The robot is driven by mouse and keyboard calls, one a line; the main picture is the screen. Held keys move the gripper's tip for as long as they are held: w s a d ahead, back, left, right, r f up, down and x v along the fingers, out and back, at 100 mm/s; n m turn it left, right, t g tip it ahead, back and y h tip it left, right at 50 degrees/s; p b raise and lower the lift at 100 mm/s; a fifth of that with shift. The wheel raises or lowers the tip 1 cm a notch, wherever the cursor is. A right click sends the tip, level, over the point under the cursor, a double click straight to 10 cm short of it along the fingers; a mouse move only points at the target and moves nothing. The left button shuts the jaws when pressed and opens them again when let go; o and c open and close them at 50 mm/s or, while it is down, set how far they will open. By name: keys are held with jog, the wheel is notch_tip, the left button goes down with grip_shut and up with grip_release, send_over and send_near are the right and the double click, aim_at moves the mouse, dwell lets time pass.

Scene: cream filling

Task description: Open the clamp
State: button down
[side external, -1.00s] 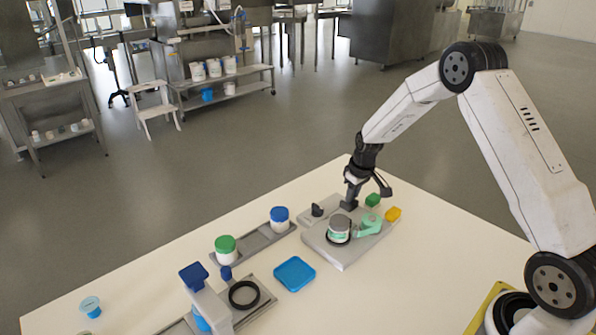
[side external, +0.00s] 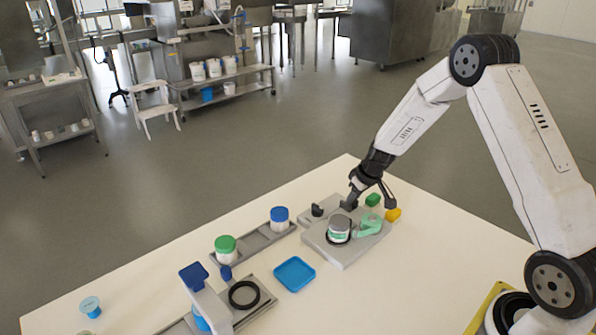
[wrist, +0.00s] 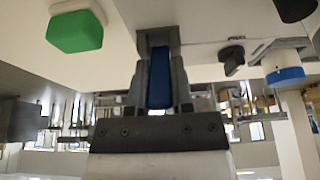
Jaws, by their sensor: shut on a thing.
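A grey plate (side external: 343,254) on the table carries a grey-topped round jar (side external: 340,224) in a dark ring and a mint-green curved part (side external: 369,225) beside it. My gripper (side external: 348,205) is low at the plate's back edge, tilted, with its wrist up and to the right. In the wrist view my gripper (wrist: 158,38) is shut on a narrow blue piece (wrist: 159,78) between its fingers. I cannot tell for sure whether that is the clamp's handle; the blue does not show in the side view. The arm partly hides the clamp area.
A black knob (side external: 317,210) stands to the left. Jars with blue (side external: 279,213) and green (side external: 226,242) lids sit in a grey rack. A blue tray (side external: 294,274) lies in front.

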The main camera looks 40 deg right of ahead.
jog(key=c, duration=0.5)
grip_release()
jog(key=shift+r, duration=0.15)
jog(key=v, duration=0.7)
jog(key=shift+r, duration=0.3)
jog(key=shift+s, duration=0.15)
jog(key=s+a+r+g, duration=0.1)
jog(key=s+a+r, duration=0.1)
jog(key=s+a, duration=1.5)
jog(key=shift+s+a+g, duration=0.2)
jog(key=shift+a+g, duration=0.05)
jog(key=shift+g, duration=0.05)
jog(key=shift+r, duration=0.1)
